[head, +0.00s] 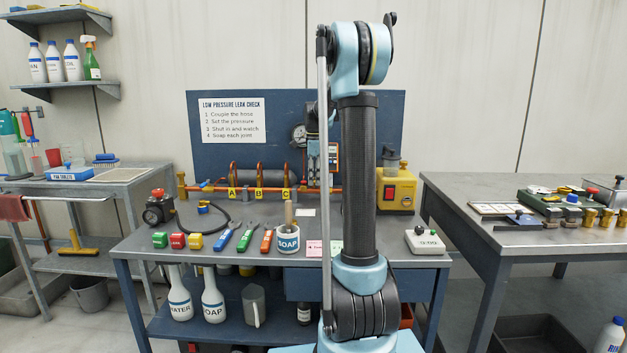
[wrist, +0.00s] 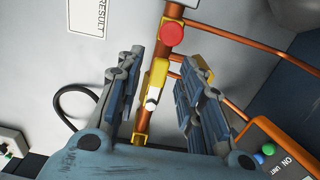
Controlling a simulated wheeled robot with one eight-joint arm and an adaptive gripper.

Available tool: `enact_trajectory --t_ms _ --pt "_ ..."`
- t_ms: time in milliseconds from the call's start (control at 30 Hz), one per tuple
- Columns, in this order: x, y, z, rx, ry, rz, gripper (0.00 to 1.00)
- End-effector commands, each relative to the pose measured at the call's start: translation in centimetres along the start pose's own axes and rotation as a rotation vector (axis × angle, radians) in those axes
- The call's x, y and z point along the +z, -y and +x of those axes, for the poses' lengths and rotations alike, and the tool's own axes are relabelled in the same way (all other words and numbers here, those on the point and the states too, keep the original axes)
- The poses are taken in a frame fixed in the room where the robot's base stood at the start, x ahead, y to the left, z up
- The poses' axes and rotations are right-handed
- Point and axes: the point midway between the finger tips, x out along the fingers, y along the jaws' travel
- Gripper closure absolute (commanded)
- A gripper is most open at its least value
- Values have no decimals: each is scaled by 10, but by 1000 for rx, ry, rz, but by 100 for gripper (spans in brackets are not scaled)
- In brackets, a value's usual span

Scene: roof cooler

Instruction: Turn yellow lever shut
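The yellow lever (wrist: 157,77) lies roughly along an orange-brown pipe (wrist: 143,124) in the wrist view, with a pale round bolt head near its lower end. My gripper (wrist: 157,61) is open, with one blue-grey finger on each side of the lever. Gaps show between the lever and both fingers, and nothing is held. I cannot tell how far the fingertips are from the lever in depth. In the head view my arm stands in front of the right part of the blue back panel (head: 237,160), and I cannot make out the gripper or the lever there.
A red round knob (wrist: 171,33) sits on the pipe just beyond the lever. Side pipes branch to the right. An orange box with buttons (wrist: 272,150) is at lower right. The bench (head: 215,262) holds a soap cup (head: 288,240), several tools and a yellow pump unit (head: 397,190).

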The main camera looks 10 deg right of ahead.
Motion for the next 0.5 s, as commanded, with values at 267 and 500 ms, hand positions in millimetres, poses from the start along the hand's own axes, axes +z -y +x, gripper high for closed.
enact_trajectory --t_ms 267,500 --pt "0 0 0 0 0 0 100" --pt "0 -1 0 -1 0 -20 100"
